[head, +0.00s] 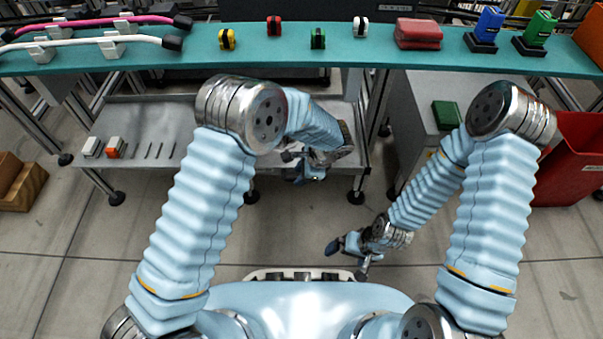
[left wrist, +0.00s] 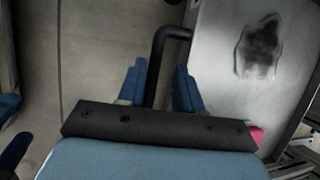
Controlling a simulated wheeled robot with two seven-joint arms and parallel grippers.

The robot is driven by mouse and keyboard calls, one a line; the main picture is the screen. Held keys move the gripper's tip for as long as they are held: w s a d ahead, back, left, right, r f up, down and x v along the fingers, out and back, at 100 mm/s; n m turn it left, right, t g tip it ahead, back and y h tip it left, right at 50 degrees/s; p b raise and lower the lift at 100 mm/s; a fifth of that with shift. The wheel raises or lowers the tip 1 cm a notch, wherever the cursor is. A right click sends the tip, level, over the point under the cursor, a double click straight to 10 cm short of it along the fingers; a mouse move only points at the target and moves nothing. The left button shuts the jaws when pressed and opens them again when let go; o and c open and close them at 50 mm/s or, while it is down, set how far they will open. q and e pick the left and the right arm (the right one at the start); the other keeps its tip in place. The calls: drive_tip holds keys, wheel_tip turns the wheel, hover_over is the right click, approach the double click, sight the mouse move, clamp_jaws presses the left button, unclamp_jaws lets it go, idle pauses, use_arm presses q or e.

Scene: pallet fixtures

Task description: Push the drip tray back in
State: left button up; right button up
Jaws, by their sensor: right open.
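The drip tray (left wrist: 225,105) shows in the left wrist view as a pale metal surface with a dark stain. Its black bent handle (left wrist: 158,65) sticks out to the left. In the head view my left gripper (head: 305,168) is low at the front right of the lower metal shelf, and my arm hides most of the tray there. My right gripper (head: 350,252) is open and empty, low over the floor.
A teal bench top (head: 270,58) with cables and small colored parts runs across the back. The lower shelf (head: 150,125) holds two small blocks at left. A grey cabinet (head: 415,110) with a green block and a red bin (head: 572,170) stand at right. The front floor is clear.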

use_arm(q)
drive_tip(key=shift+r, duration=0.1)
drive_tip(key=p+v, duration=0.1)
drive_tip(key=v, duration=0.6)
drive_tip(key=shift+r+p, duration=0.2)
drive_tip(key=shift+p, duration=0.1)
drive_tip(key=shift+s+d, duration=0.1)
drive_tip(key=shift+d, duration=0.05)
